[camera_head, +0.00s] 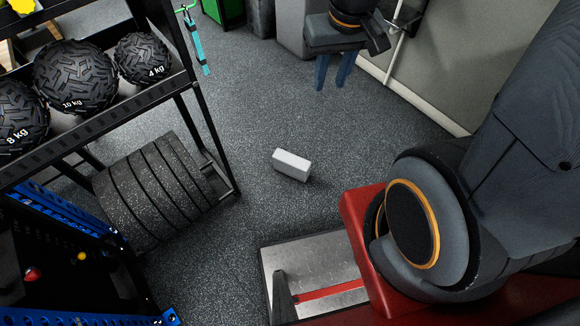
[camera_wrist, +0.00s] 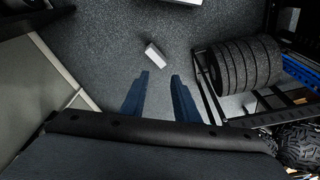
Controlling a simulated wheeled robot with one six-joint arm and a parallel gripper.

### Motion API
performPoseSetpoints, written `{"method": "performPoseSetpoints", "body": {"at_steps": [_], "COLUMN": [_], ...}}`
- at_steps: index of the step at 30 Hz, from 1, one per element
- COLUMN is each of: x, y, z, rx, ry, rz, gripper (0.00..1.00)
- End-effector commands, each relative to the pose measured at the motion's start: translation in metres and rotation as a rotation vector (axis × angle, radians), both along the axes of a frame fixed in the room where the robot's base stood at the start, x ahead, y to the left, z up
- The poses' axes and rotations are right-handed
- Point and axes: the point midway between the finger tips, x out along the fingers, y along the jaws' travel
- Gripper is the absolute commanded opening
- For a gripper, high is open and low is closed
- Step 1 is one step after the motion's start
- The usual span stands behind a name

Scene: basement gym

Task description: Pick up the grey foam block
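The grey foam block (camera_head: 292,165) lies flat on the dark speckled floor, near the middle of the head view. It also shows in the wrist view (camera_wrist: 155,55), on the floor beyond my fingertips. My gripper (camera_head: 334,86) hangs at the top of the head view, above and apart from the block. Its two blue fingers are spread with nothing between them. In the wrist view the open fingers (camera_wrist: 160,74) point toward the block, which appears just past the left fingertip. The block is unobstructed in both views.
A black rack (camera_head: 212,120) with several medicine balls (camera_head: 75,75) stands at left, with weight plates (camera_head: 160,190) below. A pale wall (camera_head: 440,70) bounds the upper right. Open floor surrounds the block. A blue-framed rack (camera_head: 75,260) stands at lower left.

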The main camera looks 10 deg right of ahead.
Motion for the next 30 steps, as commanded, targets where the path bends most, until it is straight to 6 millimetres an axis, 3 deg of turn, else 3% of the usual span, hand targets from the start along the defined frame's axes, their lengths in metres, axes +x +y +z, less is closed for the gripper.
{"method": "performPoseSetpoints", "body": {"at_steps": [2,7,12,30], "x": [0.000,0.007,0.039,0.180], "y": [0.000,-0.002,-0.013,-0.047], "z": [0.000,-0.010,-0.053,-0.250], "rx": [0.000,-0.007,-0.040,-0.149], "ry": [0.000,-0.003,-0.017,-0.097], "rz": [0.000,0.006,0.038,0.227], "gripper": [0.28,0.57,0.81,0.81]}}
